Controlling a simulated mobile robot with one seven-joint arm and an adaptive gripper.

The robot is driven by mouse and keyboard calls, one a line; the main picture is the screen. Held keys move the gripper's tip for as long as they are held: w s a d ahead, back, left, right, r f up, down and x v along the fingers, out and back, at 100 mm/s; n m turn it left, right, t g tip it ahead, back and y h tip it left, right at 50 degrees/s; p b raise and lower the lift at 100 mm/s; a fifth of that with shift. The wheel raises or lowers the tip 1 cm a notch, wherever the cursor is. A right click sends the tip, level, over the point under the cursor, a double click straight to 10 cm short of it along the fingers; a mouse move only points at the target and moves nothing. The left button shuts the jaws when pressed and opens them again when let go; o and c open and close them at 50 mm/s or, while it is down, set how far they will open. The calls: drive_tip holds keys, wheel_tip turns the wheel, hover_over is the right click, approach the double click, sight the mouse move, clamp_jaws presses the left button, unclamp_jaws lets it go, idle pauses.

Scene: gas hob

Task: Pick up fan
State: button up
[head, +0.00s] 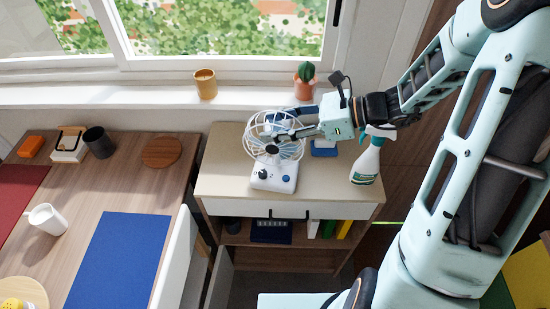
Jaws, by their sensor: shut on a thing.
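A small white desk fan (273,178) with a round wire cage and a white base with a dark knob and a blue button stands upright on the beige-topped cabinet. My gripper (281,128) comes in from the right at the height of the cage. It is shut on the fan at the cage, and its fingers partly cover the cage's upper right. The base appears to be on the cabinet top; I cannot tell whether there is a small gap.
A spray bottle (368,160) stands on the cabinet's right side, and a blue-and-white item (324,147) sits behind my gripper. A cactus pot (305,82) and a yellow cup (205,84) stand on the windowsill. A wooden table (75,180) is at left. The cabinet top's front left is clear.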

drive_tip(key=shift+r, duration=0.1)
clamp_jaws()
drive_tip(key=shift+r, duration=0.15)
